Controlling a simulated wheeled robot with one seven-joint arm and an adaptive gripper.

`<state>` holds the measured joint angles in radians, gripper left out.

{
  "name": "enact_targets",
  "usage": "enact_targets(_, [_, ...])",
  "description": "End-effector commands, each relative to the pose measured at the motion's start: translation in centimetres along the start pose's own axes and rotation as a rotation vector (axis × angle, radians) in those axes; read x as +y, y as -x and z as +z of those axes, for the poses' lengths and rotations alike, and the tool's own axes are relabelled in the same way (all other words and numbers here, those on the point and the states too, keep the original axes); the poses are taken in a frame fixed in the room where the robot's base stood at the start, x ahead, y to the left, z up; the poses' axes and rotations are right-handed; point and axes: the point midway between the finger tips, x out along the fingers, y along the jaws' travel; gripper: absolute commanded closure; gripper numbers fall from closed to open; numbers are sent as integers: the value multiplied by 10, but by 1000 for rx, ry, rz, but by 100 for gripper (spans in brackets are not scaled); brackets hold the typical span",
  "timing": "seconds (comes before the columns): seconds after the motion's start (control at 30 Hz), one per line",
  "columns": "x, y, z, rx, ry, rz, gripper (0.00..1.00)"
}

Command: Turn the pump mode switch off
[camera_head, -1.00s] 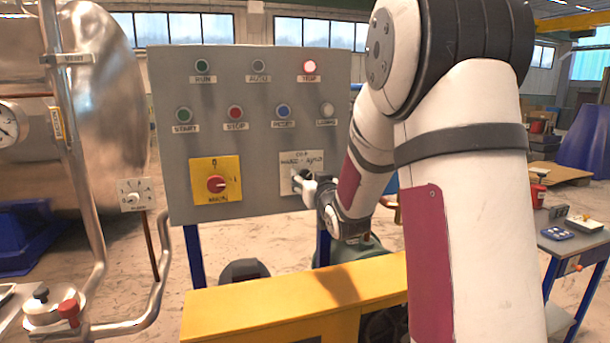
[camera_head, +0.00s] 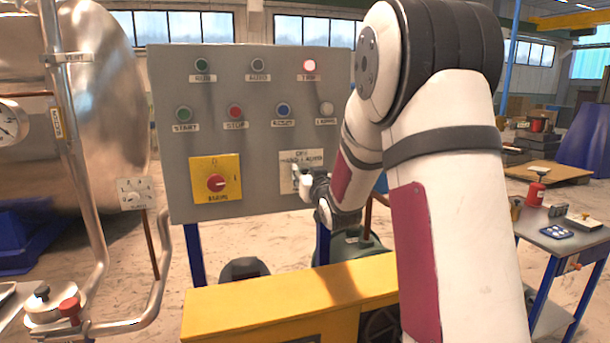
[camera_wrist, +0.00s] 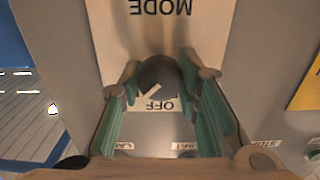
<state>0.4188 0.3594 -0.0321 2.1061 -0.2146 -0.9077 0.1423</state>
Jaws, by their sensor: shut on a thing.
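The pump mode switch is a round dark knob (camera_wrist: 158,74) on a pale plate (camera_head: 301,158) at the lower right of the grey control panel. In the wrist view the plate's lettering "MODE" is upside down above the knob, and an "OFF" label shows just below it. A light pointer mark on the knob slants towards the lower left, close to the OFF label. My gripper (camera_wrist: 160,84) has its green-padded fingers on both sides of the knob and is shut on it. In the head view my gripper (camera_head: 299,178) hides the knob.
The panel (camera_head: 262,215) also carries a red rotary switch (camera_head: 216,183) on a yellow plate, several buttons, and a lit red trip lamp (camera_head: 309,65). A yellow housing (camera_head: 270,305) stands below in front. A steel tank (camera_head: 110,100) and pipes are at left.

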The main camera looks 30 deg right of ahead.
Motion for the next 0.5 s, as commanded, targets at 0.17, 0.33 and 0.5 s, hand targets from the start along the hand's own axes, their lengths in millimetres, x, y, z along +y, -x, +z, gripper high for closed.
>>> enact_targets(0.17, [0,-1,1,1,36,0,98])
enact_targets(0.33, [-2,-2,1,2,124,0,98])
enact_targets(0.5, [-2,-2,2,2,256,0,98])
